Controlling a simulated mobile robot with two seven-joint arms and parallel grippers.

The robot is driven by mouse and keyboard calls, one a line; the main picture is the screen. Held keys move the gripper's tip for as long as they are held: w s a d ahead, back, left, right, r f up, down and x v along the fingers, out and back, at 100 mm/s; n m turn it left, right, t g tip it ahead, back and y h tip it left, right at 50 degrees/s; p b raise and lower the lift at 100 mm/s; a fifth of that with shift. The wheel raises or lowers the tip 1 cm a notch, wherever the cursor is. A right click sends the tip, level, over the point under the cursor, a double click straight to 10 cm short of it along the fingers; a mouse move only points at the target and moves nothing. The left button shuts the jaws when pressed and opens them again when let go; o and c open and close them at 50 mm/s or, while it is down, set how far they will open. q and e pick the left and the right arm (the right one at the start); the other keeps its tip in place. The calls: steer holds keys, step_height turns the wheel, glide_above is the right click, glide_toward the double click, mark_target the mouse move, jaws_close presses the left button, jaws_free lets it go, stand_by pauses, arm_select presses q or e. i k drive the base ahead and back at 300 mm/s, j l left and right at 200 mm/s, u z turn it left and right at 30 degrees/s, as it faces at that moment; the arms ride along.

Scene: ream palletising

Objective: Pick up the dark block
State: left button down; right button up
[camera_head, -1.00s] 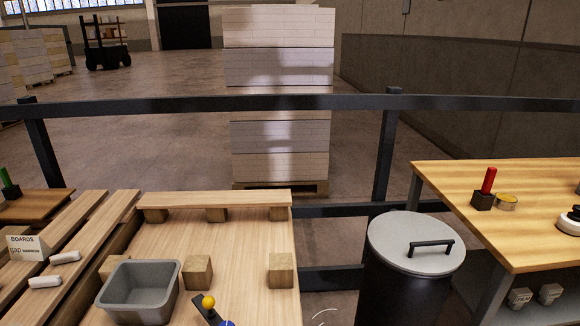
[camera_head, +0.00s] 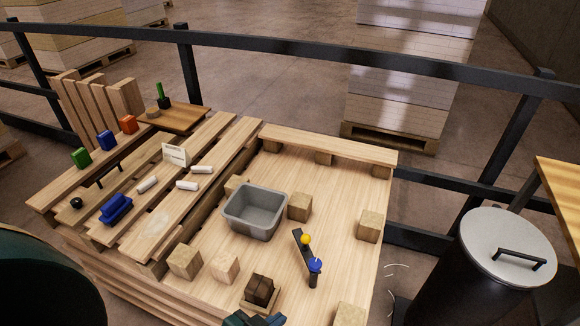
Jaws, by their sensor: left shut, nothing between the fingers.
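The dark block (camera_head: 259,289) is a dark brown cube with a grooved top. It sits on a small pale wooden base near the front of the wooden pallet deck (camera_head: 335,190). My left gripper (camera_head: 254,319) shows only in part at the bottom edge, just in front of the dark block. It is shut and empty, and I cannot tell if it touches the base. My right gripper is not in view.
A grey bin (camera_head: 253,213) and several light wooden blocks (camera_head: 300,206) stand around the dark block. A black lever with a yellow knob (camera_head: 306,240) is to its right. Slats (camera_head: 190,215) with coloured blocks lie left. A lidded drum (camera_head: 508,245) stands right.

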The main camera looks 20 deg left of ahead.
mark_target(259, 290)
steer(key=k+l+u, duration=0.1)
steer(key=u, duration=0.25)
steer(key=k+l+u, duration=0.1)
steer(key=u, duration=0.25)
steer(key=k+u, duration=0.35)
steer(key=i, duration=0.1)
